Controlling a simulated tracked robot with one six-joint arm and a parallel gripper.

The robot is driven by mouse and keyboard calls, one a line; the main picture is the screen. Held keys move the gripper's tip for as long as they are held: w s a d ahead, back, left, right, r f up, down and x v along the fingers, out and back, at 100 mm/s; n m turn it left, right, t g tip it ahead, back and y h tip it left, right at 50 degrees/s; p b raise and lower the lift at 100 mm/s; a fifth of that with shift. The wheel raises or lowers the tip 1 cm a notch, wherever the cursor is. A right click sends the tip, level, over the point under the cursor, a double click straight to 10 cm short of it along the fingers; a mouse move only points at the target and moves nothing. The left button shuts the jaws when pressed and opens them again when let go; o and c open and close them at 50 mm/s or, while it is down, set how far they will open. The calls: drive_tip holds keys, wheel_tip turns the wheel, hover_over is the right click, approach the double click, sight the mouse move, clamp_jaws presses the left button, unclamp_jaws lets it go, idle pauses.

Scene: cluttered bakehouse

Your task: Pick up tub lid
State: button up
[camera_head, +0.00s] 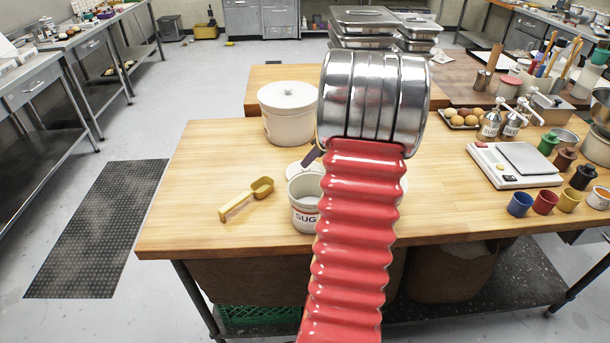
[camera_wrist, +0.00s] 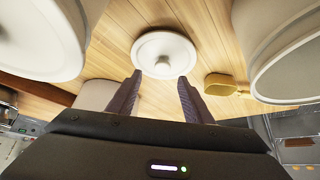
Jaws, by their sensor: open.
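The tub lid is a round white disc with a central knob. In the wrist view the lid (camera_wrist: 165,55) lies flat on the wooden table, just beyond and between my fingertips. My gripper (camera_wrist: 159,77) is open, with its two dark fingers apart and nothing between them. In the head view one dark finger of my gripper (camera_head: 312,157) shows left of my wrist. A white disc-like edge that looks like the lid (camera_head: 296,168) shows behind the open sugar tub (camera_head: 303,208); my arm and the tub hide much of that area.
A large lidded white tub (camera_head: 287,115) stands behind. Tall white containers flank the lid in the wrist view. A scale (camera_head: 500,165) and coloured cups stand right. The table's left front is clear.

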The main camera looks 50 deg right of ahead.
sight(308, 169)
drive_tip(key=shift+s+a+x, duration=0.1)
drive_tip(key=shift+s+x, duration=0.05)
drive_tip(key=shift+x, duration=1.15)
drive_tip(key=shift+s+a+x, duration=0.1)
drive_tip(key=shift+a+x, duration=0.05)
drive_tip(key=shift+x, duration=1.15)
drive_tip(key=shift+f, duration=0.15)
drive_tip(key=shift+c, duration=0.4)
drive_tip(key=c, duration=1)
